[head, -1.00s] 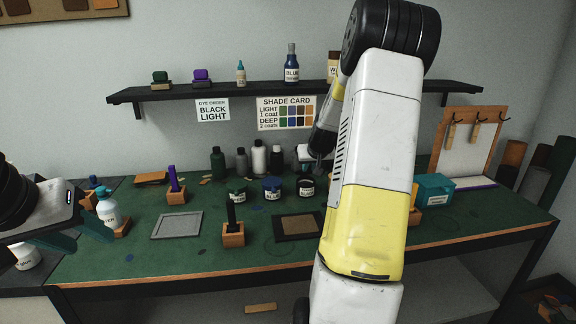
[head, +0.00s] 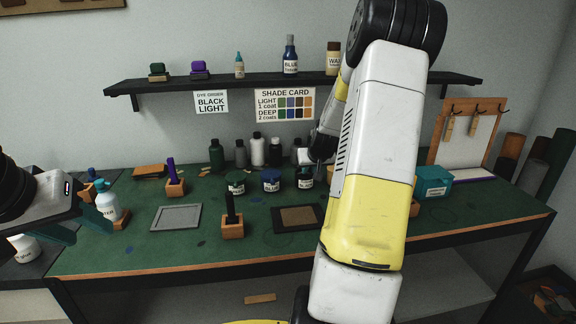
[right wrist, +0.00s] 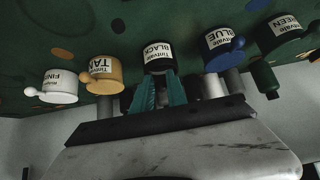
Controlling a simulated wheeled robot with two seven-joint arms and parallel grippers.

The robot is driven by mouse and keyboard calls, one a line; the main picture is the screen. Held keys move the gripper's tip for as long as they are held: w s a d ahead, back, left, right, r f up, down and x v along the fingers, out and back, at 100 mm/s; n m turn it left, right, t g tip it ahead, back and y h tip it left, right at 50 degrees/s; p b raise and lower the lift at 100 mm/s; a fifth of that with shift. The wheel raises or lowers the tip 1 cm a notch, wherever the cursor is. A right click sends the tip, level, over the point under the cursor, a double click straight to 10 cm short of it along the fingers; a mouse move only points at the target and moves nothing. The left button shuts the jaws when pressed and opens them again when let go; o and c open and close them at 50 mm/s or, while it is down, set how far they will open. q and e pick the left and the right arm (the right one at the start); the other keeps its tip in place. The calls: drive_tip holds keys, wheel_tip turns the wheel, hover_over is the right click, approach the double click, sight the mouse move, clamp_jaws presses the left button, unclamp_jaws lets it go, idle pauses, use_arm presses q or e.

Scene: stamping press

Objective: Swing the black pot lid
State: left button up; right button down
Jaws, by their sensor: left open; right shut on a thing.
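The black pot (head: 305,178) stands on the green bench top, right of the blue pot (head: 271,181) and green pot (head: 236,183). In the right wrist view the black pot (right wrist: 156,55) shows its label facing the camera. My right gripper (right wrist: 161,84) has its two teal fingers at the pot's lid side, shut on the lid's tab, which the fingers hide. Whether the lid has turned I cannot tell. My left gripper (head: 88,228) is open and empty at the left, close to a white-and-blue bottle (head: 108,203).
The tan pot (right wrist: 103,73) and white finish pot (right wrist: 60,86) flank the black one, with the blue pot (right wrist: 222,45) opposite. Bottles (head: 257,152) stand behind. A dark frame (head: 283,221) and wooden block (head: 232,228) lie in front. The bench's front strip is clear.

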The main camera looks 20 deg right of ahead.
drive_tip(key=shift+s+a+f, duration=0.1)
drive_tip(key=shift+s+f, duration=0.15)
drive_tip(key=shift+f, duration=0.35)
drive_tip(key=shift+s+f, duration=0.2)
drive_tip(key=shift+f, duration=0.55)
drive_tip(key=shift+s+f, duration=0.15)
drive_tip(key=shift+f, duration=0.65)
drive_tip(key=c, duration=1.2)
unclamp_jaws()
drive_tip(key=shift+c, duration=0.2)
